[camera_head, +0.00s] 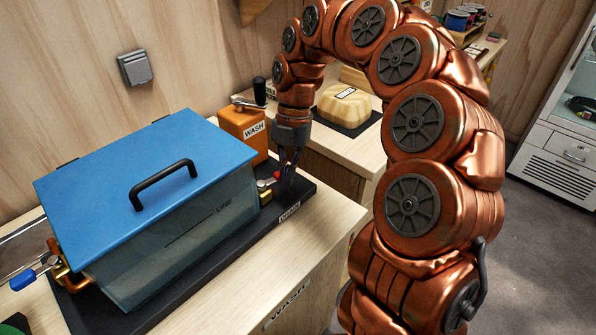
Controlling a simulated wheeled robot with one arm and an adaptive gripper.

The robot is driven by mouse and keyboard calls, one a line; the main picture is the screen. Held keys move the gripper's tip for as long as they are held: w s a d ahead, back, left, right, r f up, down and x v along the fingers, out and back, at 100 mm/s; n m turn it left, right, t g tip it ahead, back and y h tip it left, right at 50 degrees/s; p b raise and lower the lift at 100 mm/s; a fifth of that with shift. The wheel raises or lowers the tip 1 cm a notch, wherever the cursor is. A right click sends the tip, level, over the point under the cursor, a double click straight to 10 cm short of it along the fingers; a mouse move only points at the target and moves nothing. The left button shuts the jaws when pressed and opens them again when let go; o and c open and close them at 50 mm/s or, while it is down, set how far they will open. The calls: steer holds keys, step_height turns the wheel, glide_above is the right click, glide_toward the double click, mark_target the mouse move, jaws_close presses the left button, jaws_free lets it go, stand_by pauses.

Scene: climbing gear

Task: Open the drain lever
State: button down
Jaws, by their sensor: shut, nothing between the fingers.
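The drain lever (266,182) appears to be the small red handle on a brass valve (266,197) at the right end of the wash tank. My gripper (285,186) points down just right of the red handle, with its fingers shut and empty. It looks very close to the handle; I cannot tell whether they touch. The fingers partly hide the right end of the handle, and its exact angle is hard to read.
The tank (185,240) has a closed blue lid (140,165) with a black handle. An orange WASH box (243,128) with a black-knobbed lever stands behind the valve. A blue-handled valve (28,279) is at the tank's left. The bench front right of the tray (300,190) is clear.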

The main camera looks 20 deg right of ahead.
steer(key=shift+s+r, duration=0.1)
steer(key=shift+d, duration=0.15)
steer(key=shift+d, duration=0.1)
steer(key=shift+d, duration=0.6)
steer(key=shift+r, duration=0.1)
steer(key=w+a+p+v, duration=0.1)
steer(key=a+p+v, duration=0.1)
steer(key=p+v, duration=0.3)
steer(key=a+v, duration=0.1)
steer(key=v, duration=0.3)
steer(key=shift+d+r, duration=0.2)
steer(key=shift+r, duration=0.15)
